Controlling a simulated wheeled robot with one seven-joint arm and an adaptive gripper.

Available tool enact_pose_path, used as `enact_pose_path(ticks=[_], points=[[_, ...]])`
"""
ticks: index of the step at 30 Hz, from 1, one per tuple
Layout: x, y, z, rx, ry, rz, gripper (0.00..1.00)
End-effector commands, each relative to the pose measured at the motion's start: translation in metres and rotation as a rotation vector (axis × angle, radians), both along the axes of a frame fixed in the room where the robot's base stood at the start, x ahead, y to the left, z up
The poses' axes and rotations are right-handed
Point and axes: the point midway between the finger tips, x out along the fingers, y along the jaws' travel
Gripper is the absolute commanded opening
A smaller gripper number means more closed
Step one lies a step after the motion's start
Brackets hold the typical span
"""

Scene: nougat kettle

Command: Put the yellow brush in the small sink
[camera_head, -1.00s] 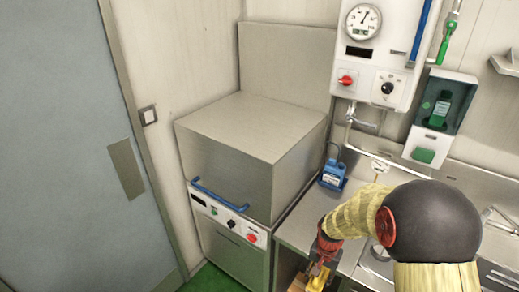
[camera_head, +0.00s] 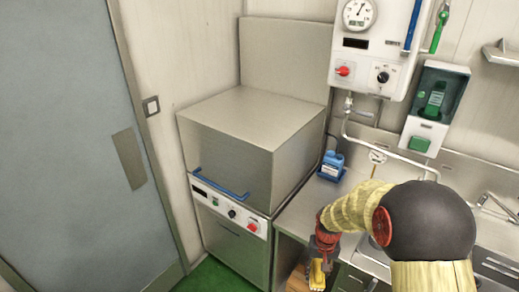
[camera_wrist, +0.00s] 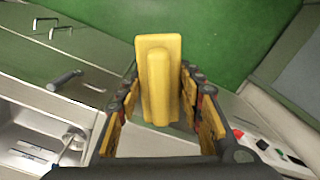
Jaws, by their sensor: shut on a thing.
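The yellow brush (camera_wrist: 158,80) is held between the two fingers of my gripper (camera_wrist: 160,110), which is shut on it. In the head view, the brush (camera_head: 317,274) shows below my gripper (camera_head: 321,260), in front of the counter's front edge. A steel basin (camera_wrist: 25,135) shows at the lower left of the wrist view, apart from the brush. In the head view, part of a basin (camera_head: 371,262) shows below my arm, which hides much of it. I cannot tell its full size.
A steel box-shaped machine (camera_head: 250,150) with a blue handle stands left of the counter (camera_head: 303,212). A blue container (camera_head: 332,166) stands at the counter's back. Another sink area (camera_head: 495,262) lies at the right. Green floor (camera_wrist: 215,45) is open in front of the counter.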

Motion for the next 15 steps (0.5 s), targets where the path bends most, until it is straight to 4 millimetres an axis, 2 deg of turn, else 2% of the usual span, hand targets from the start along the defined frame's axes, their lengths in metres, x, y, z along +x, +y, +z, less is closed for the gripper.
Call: enact_pose_path(ticks=[1, 9, 15], points=[[0.004, 0.001, -0.014, 0.000, -0.001, 0.027, 0.13], [0.022, 0.006, -0.064, 0.000, -0.007, 0.134, 0.13], [0.028, 0.009, -0.092, 0.000, -0.009, 0.139, 0.13]])
